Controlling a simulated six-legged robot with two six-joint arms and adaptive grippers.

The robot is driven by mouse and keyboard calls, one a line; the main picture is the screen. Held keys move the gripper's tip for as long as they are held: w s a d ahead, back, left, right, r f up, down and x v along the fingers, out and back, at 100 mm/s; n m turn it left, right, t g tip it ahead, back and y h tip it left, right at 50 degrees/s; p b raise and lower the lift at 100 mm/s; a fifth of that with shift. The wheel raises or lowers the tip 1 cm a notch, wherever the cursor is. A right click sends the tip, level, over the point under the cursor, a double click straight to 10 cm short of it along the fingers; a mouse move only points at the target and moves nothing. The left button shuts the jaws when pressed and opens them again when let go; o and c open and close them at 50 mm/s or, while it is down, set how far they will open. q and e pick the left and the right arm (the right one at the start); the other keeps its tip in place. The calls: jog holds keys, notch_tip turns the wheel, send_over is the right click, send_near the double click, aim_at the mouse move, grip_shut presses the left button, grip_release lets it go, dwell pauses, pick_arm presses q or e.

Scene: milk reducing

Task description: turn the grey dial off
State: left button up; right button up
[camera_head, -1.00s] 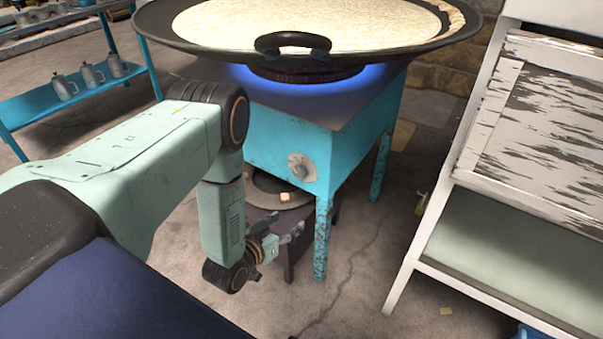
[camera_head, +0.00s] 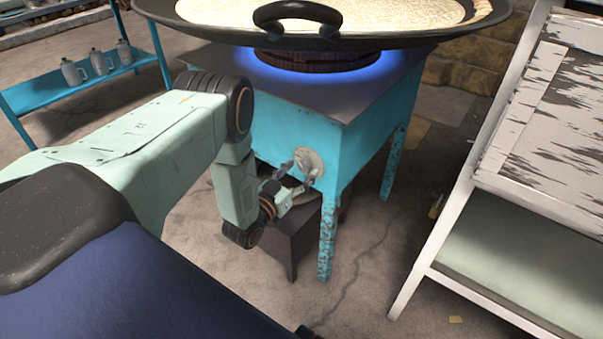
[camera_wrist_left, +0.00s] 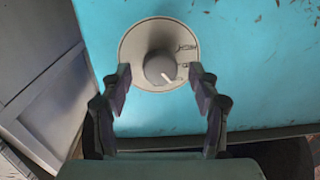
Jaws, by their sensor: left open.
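The grey dial (camera_wrist_left: 160,68) sits on a round light plate (camera_wrist_left: 135,45) on the front of the turquoise stove (camera_head: 345,150). In the left wrist view its white mark points down and slightly right. In the head view the dial plate (camera_head: 309,158) is partly covered by my gripper. My left gripper (camera_wrist_left: 160,82) is open, its two fingers on either side of the dial, with gaps between the fingers and the knob. In the head view the left gripper (camera_head: 300,176) is right at the stove's front. A blue flame glow (camera_head: 310,78) shows under the pan. My right gripper is not in view.
A wide black pan (camera_head: 420,35) with pale milk rests on the stove. A dark stool (camera_head: 290,240) stands beneath the stove front. A white peeling shelf unit (camera_head: 500,170) stands at the right. A blue shelf with several metal jugs (camera_head: 99,61) is at the far left.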

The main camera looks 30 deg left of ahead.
pick_arm(q)
jog(key=shift+w, duration=0.45)
jog(key=shift+c, duration=0.2)
jog(key=c, duration=1.1)
jog(key=shift+c, duration=0.2)
jog(key=shift+m, duration=0.3)
jog(key=m+p, duration=0.1)
jog(key=m, duration=0.1)
jog(key=shift+r+m, duration=0.1)
jog(key=shift+m, duration=0.2)
jog(key=shift+m+t+p, duration=0.3)
jog(key=shift+m+p, duration=0.55)
jog(key=shift+m, duration=1.65)
jog(key=shift+w, duration=0.1)
